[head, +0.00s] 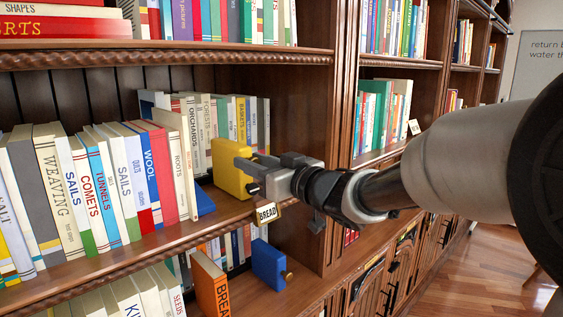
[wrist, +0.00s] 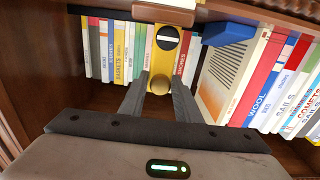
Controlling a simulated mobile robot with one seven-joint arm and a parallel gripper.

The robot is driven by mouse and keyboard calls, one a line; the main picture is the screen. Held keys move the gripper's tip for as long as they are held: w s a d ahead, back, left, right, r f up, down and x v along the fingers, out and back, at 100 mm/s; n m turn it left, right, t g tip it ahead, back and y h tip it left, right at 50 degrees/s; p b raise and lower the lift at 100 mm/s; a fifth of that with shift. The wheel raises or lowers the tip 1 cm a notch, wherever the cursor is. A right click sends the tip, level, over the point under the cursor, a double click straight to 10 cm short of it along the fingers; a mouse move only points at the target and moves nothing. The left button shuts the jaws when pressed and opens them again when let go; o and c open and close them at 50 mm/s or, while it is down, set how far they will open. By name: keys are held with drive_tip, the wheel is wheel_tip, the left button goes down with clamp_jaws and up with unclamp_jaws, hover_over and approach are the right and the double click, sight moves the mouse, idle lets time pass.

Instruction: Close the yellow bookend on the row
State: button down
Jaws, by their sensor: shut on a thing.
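The yellow bookend (head: 229,172) stands upright on the middle shelf, in front of the right part of the back row of books (head: 205,118). It also shows in the wrist view (wrist: 160,62), with a dark round mark and a yellow knob (wrist: 159,84). My gripper (head: 252,172) reaches in from the right. Its two fingers (wrist: 158,92) are shut on the knob. The front row (head: 100,190) stands to the left of the bookend, with a gap between them. The bookend's base is partly hidden.
A blue bookend (head: 204,203) is at the right end of the front row. The dark wooden upright (head: 305,110) stands close on the right. The shelf above is close overhead.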

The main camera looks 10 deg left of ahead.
drive_tip(key=s+a, duration=0.2)
drive_tip(key=s+a+b, duration=0.1)
drive_tip(key=s+a, duration=0.1)
drive_tip(key=s, duration=0.1)
drive_tip(key=shift+s, duration=0.1)
drive_tip(key=shift+a, duration=0.1)
drive_tip(key=c, duration=1.5)
unclamp_jaws()
drive_tip(key=shift+s, duration=0.15)
drive_tip(key=p+v, duration=0.1)
drive_tip(key=v, duration=1.6)
drive_tip(key=shift+s+p, duration=0.1)
drive_tip(key=shift+p, duration=0.25)
